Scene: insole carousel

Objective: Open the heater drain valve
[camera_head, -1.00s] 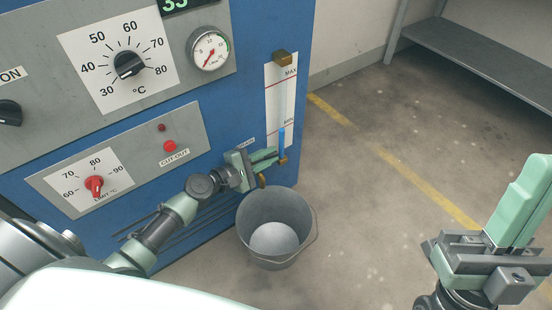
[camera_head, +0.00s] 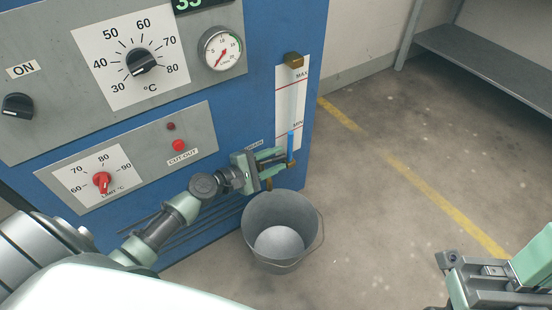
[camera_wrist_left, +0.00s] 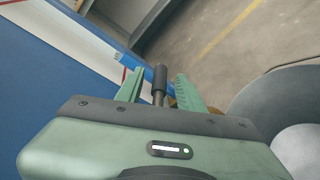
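The drain valve sits low at the right edge of the blue heater panel (camera_head: 225,110), under a partly covered "DRAIN" label (camera_head: 253,144). Its brass outlet (camera_head: 268,183) shows below my left gripper (camera_head: 272,156), above the bucket. In the left wrist view, a dark grey rod-like handle (camera_wrist_left: 159,78) stands between the two green fingers of my left gripper (camera_wrist_left: 165,88). The fingers are apart, with gaps visible beside the handle. The valve body is mostly hidden by the gripper. My right gripper (camera_head: 495,275) is at the lower right, partly cut off, away from the heater.
A grey bucket (camera_head: 252,225) stands on the floor below the outlet. The blue level tube (camera_head: 290,147) and its MAX/MIN scale (camera_head: 290,100) are close to the left fingertips. Knobs and a pressure gauge (camera_head: 220,48) are higher up. The floor to the right is clear up to a shelf (camera_head: 480,60).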

